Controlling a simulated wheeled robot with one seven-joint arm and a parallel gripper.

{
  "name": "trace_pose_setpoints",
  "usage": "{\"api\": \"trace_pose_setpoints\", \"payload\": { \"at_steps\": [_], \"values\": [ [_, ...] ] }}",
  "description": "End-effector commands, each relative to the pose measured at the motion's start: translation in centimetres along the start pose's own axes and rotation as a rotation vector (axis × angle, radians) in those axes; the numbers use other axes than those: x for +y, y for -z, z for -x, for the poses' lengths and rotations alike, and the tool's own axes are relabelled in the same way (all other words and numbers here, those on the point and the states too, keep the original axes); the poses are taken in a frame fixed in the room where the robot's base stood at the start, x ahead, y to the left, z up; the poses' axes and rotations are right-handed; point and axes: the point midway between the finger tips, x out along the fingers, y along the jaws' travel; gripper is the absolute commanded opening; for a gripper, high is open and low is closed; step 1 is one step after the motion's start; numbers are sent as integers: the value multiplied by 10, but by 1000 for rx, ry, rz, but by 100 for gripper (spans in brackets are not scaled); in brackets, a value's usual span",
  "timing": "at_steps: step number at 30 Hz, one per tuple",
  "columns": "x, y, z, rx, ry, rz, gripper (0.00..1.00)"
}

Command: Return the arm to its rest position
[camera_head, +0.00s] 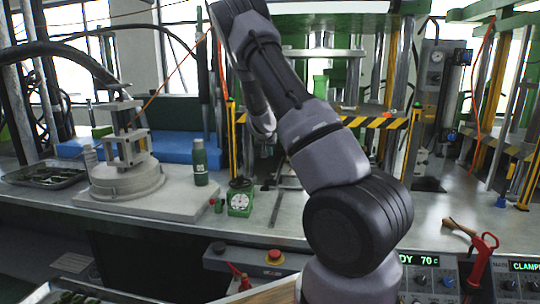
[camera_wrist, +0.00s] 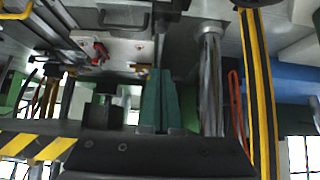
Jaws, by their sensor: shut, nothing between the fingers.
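My arm (camera_head: 325,155) rises from the lower middle of the head view. It bends near the top edge, and a further link (camera_head: 263,125) comes down behind it. My gripper cannot be made out in the head view. In the wrist view my gripper (camera_wrist: 161,82) appears as two narrow teal fingers side by side above its dark body. The fingers are shut, with nothing seen between them. Beyond them are parts of a press machine, seen upside down.
A steel bench (camera_head: 285,215) carries a green bottle (camera_head: 199,162), a green dial gauge (camera_head: 240,197), a grey fixture (camera_head: 126,180) and a metal tray (camera_head: 45,174). A press with a yellow-black striped edge (camera_head: 375,122) stands behind my arm.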

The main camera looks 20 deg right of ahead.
Motion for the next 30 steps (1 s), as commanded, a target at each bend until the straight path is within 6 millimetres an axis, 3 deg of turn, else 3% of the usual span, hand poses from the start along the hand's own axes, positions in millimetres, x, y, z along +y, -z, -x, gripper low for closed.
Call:
{"api": "trace_pose_setpoints", "payload": {
  "at_steps": [11,14,16,20,30],
  "values": [
    [0,0,0,-1,1,-1,0],
    [0,2,10,-14,15,-17,0],
    [-1,4,26,-36,39,-41,0],
    [-3,8,78,-101,116,-99,0],
    [1,-5,252,-260,346,-159,0]
  ]
}}
